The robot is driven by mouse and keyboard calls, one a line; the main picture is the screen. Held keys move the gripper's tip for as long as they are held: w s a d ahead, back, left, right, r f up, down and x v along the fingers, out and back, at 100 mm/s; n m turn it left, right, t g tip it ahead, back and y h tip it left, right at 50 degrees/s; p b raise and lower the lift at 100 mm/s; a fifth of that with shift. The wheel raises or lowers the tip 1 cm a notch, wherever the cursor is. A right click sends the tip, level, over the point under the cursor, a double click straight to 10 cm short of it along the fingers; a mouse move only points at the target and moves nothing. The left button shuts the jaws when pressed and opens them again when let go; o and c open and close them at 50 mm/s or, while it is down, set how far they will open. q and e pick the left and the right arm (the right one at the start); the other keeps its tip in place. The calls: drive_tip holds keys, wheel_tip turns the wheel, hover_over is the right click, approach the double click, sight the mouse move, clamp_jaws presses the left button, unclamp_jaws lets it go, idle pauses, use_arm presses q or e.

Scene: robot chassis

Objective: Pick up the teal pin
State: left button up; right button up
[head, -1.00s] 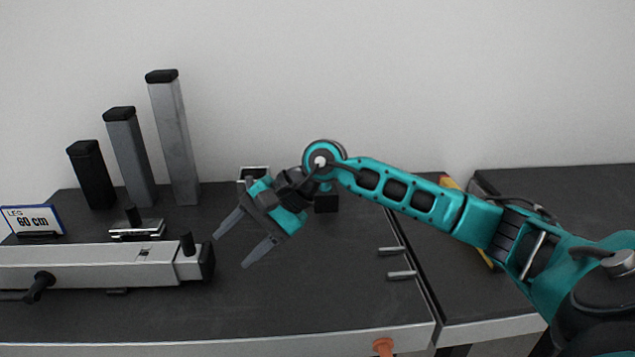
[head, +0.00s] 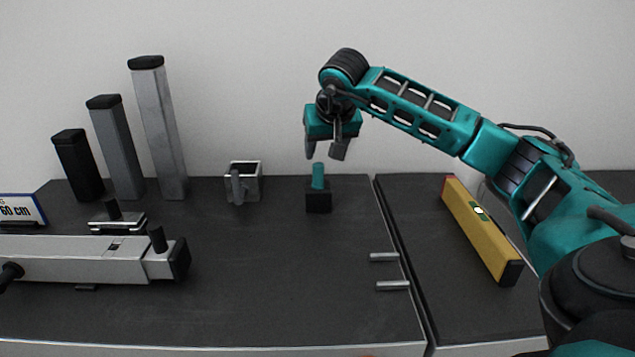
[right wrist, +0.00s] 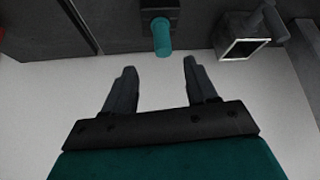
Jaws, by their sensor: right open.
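The teal pin (head: 318,176) stands upright in a small black block (head: 318,198) near the back of the dark table. My right gripper (head: 325,150) points down just above the pin, its fingers apart and empty. In the right wrist view the pin (right wrist: 162,38) shows beyond the fingertips, roughly centred between the two open fingers (right wrist: 160,68), with a gap to them. My left gripper is not in view.
A square metal bracket (head: 243,184) stands left of the pin. Several upright legs (head: 158,125) and a long grey beam (head: 80,260) are further left. Two metal pins (head: 390,286) lie near the table seam. A yellow level (head: 480,230) lies on the right table.

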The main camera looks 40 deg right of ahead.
sight(319, 167)
drive_tip(key=x, duration=0.3)
drive_tip(key=shift+w+f, duration=0.1)
drive_tip(key=shift+f, duration=0.15)
drive_tip(key=x, duration=0.1)
drive_tip(key=b+x, duration=0.1)
drive_tip(key=x, duration=0.2)
drive_tip(key=shift+a+f+b, duration=0.2)
drive_tip(key=shift+b, duration=0.2)
drive_tip(key=shift+w+d+f, duration=0.15)
drive_tip(key=shift+w+f, duration=0.15)
drive_tip(key=shift+f, duration=0.15)
drive_tip(key=shift+c, duration=0.4)
drive_tip(key=shift+r, duration=0.1)
clamp_jaws()
